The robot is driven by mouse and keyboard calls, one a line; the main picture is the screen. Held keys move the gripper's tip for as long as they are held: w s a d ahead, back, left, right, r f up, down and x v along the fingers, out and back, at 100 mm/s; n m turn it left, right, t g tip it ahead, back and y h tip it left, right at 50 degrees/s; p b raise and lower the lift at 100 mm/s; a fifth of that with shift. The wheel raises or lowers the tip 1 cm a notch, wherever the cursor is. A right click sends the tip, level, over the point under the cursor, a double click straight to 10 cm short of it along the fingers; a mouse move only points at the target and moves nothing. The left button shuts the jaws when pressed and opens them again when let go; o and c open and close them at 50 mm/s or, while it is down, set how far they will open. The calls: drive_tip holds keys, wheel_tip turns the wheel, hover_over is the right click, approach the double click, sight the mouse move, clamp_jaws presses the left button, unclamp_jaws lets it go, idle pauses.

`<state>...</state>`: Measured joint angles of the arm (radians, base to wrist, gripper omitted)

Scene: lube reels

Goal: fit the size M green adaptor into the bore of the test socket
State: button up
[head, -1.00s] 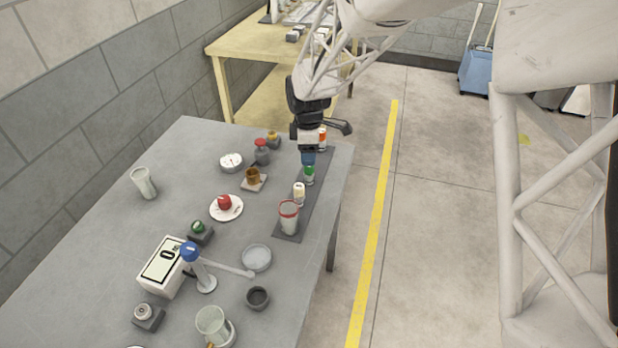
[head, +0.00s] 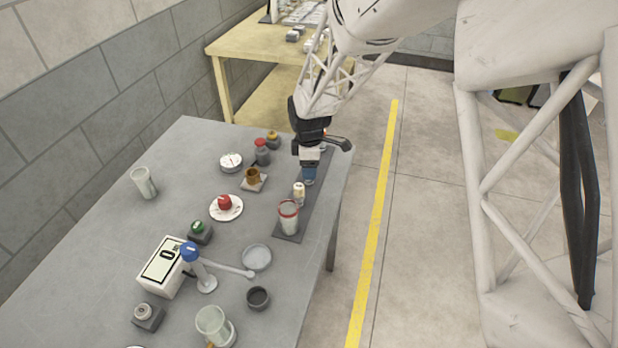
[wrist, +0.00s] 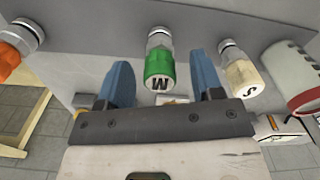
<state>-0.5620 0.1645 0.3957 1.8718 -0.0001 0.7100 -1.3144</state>
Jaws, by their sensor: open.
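The green adaptor (wrist: 159,66), marked M, stands on a metal fitting on the dark strip (head: 318,192). My gripper (wrist: 163,72) is open, with one blue finger on each side of the green adaptor in the wrist view; I cannot tell whether either touches it. In the head view my gripper (head: 309,178) hides the green adaptor. A cream adaptor marked S (wrist: 241,76) is to its right and an orange one (wrist: 12,55) to its left. I cannot tell for sure which fixture is the test socket.
A plate with a red object (head: 226,205), a white display box (head: 166,265), a blue-topped post (head: 195,262) and a dark ring (head: 257,297) stand on the grey table (head: 110,235).

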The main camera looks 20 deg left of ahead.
drive_tip(key=shift+c, duration=0.2)
idle(0.3)
clamp_jaws()
